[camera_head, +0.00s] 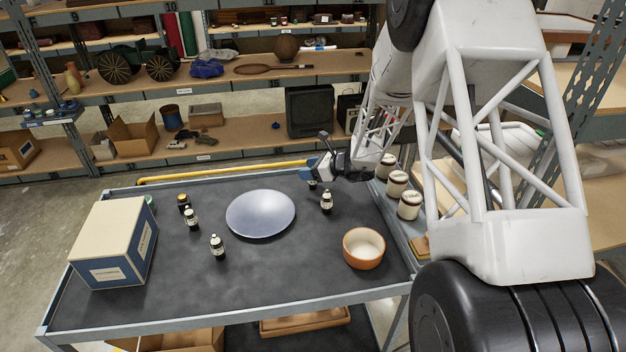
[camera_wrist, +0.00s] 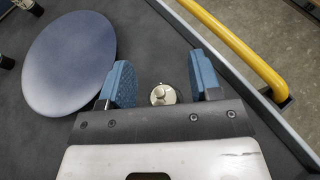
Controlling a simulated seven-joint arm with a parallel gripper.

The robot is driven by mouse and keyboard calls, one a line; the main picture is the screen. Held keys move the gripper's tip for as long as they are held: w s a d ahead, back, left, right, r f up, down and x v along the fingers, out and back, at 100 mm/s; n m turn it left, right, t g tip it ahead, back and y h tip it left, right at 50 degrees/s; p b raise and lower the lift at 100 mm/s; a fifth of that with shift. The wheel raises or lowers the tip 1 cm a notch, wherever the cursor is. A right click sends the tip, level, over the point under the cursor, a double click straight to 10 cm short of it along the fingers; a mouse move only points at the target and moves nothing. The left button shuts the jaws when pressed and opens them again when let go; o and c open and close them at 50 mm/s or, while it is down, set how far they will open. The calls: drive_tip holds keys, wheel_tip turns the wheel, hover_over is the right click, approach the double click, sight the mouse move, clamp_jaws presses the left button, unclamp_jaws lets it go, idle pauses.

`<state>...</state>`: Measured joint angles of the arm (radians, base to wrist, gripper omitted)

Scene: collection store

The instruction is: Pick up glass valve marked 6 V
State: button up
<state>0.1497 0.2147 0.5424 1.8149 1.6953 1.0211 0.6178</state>
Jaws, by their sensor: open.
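Several small dark bottle-like pieces with pale labels stand upright on the dark cart top; I cannot read a 6 V marking on any. One piece (camera_head: 312,184) stands at the far side, mostly hidden beneath my gripper (camera_head: 319,161). The fingers are apart and hold nothing. Another labelled piece (camera_head: 327,202) stands just nearer. Others stand on the left: one (camera_head: 191,218), one (camera_head: 217,246) and one with a yellowish top (camera_head: 184,203).
A round grey-blue disc (camera_head: 261,214) lies mid-cart, left of my gripper. A blue-and-cream box (camera_head: 112,243) stands left, an orange bowl (camera_head: 364,248) right. White jars (camera_head: 397,184) line the right side. A yellow handle bar (camera_head: 222,171) runs along the far edge.

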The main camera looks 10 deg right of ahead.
drive_tip(key=shift+w+a+f, duration=0.1)
drive_tip(key=shift+a, duration=0.1)
idle(0.4)
drive_tip(key=c, duration=1)
